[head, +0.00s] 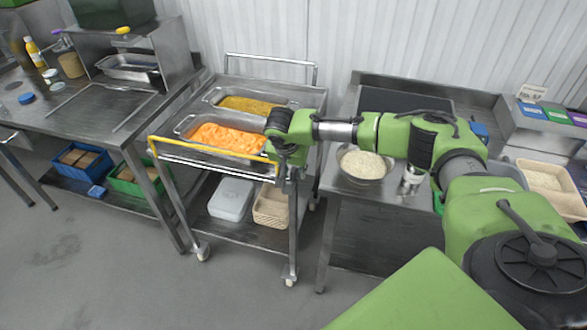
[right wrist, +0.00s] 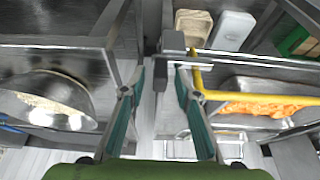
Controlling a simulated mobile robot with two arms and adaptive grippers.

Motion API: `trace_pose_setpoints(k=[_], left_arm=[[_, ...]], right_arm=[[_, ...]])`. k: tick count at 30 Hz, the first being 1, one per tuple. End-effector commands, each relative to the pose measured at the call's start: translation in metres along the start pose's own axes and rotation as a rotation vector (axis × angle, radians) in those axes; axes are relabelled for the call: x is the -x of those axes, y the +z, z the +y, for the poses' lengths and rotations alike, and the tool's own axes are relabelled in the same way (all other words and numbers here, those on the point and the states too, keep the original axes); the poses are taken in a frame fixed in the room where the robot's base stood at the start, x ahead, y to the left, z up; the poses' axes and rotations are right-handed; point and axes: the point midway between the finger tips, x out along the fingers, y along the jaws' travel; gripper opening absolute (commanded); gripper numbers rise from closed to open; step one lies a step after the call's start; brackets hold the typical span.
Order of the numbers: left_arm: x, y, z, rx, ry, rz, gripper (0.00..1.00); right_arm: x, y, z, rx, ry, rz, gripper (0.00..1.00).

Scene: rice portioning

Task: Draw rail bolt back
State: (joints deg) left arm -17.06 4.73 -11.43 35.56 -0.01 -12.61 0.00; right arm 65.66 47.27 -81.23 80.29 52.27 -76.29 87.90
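The yellow rail (head: 210,153) runs along the front of the steel trolley (head: 215,170). It also shows in the right wrist view (right wrist: 250,96). A grey metal fitting (right wrist: 173,45), apparently the bolt's housing, sits at the rail's end on the trolley corner post. My right gripper (head: 286,178) points down at that corner in the head view. In the right wrist view its two fingers (right wrist: 160,72) are apart, with the fitting just beyond and toward the right fingertip. Whether a finger touches it I cannot tell. The bolt's own pin is not clear. My left gripper is out of view.
The trolley carries a pan of orange food (head: 222,138) and a yellow one (head: 252,104). A white box (head: 230,198) and a beige basket (head: 271,206) stand on its lower shelf. A bowl of rice (head: 363,165) stands on the right-hand table.

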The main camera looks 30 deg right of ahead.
Motion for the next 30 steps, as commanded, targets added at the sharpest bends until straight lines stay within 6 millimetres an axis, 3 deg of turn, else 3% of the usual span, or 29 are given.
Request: trace_pose_setpoints(k=[7,10,17,24,30], left_arm=[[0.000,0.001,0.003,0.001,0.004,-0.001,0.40],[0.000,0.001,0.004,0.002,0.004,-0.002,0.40],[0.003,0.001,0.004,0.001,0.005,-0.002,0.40],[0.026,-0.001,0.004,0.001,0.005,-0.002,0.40],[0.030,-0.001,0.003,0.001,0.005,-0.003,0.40]], right_arm=[[-0.001,0.000,0.000,0.000,0.000,0.000,0.27],[-0.001,0.000,0.000,0.000,0.000,0.000,0.01],[0.000,0.000,0.002,0.000,0.001,-0.001,0.00],[0.002,0.001,0.026,-0.001,0.004,-0.007,0.00],[-0.001,0.000,0.035,-0.002,0.004,-0.003,0.00]])
